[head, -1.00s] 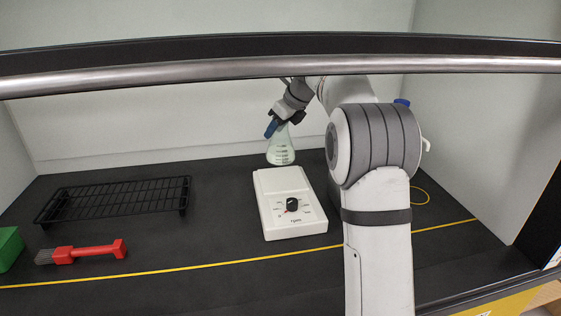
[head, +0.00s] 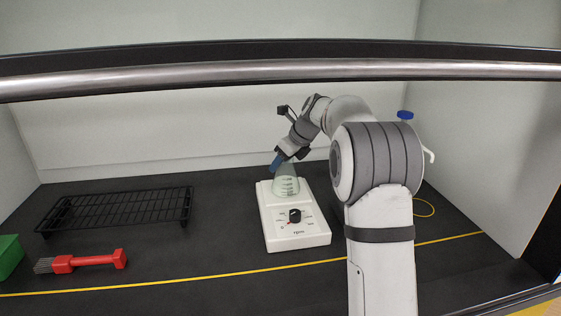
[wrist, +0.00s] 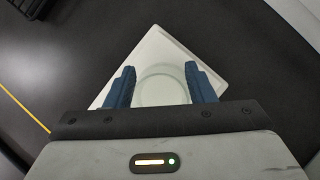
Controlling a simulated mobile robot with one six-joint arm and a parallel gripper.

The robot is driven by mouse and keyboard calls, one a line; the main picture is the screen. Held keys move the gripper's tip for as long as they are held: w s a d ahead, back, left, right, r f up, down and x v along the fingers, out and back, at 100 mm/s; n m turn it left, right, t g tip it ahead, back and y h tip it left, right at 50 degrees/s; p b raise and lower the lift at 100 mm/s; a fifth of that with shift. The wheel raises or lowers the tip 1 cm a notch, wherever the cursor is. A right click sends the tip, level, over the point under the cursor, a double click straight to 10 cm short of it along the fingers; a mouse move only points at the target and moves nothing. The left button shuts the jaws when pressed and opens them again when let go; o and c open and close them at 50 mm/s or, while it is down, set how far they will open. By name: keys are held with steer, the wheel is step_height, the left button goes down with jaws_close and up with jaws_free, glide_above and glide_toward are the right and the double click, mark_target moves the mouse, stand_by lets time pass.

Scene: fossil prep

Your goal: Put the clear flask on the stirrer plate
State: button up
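The clear flask (head: 287,186) stands upright on the stirrer plate (head: 299,235), toward the back of its white top. It has dark markings and holds a pale liquid. My gripper (head: 277,162) is at the flask's neck, tilted in from above, with its blue fingers hiding part of the neck.
A black wire rack (head: 118,208) stands at the left. A red-handled brush (head: 95,260) and a green object (head: 9,257) lie in front of it. A metal bar (head: 230,76) crosses the top of the opening. A blue-capped thing (head: 405,115) is partly behind my arm.

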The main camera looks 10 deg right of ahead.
mark_target(294, 171)
steer(key=shift+o, duration=1.3)
steer(key=shift+r, duration=0.15)
steer(key=v, duration=0.7)
steer(key=shift+s+r+p, duration=0.1)
steer(key=shift+r+p, duration=0.1)
steer(key=shift+p, duration=0.15)
steer(key=s+a+f+n+g+h+p, duration=0.1)
steer(key=s+f+n+h+p, duration=0.1)
steer(key=s+n, duration=1.1)
steer(key=s+a+f+n+g+h+p, duration=0.1)
steer(key=s+f+n, duration=0.4)
steer(key=s+n, duration=0.9)
steer(key=s+h+p, duration=0.1)
steer(key=s, duration=1.1)
steer(key=shift+s+a+f+h+p, duration=0.2)
steer(key=shift+a+f+h+p, duration=0.05)
steer(key=shift+a+h+p, duration=0.1)
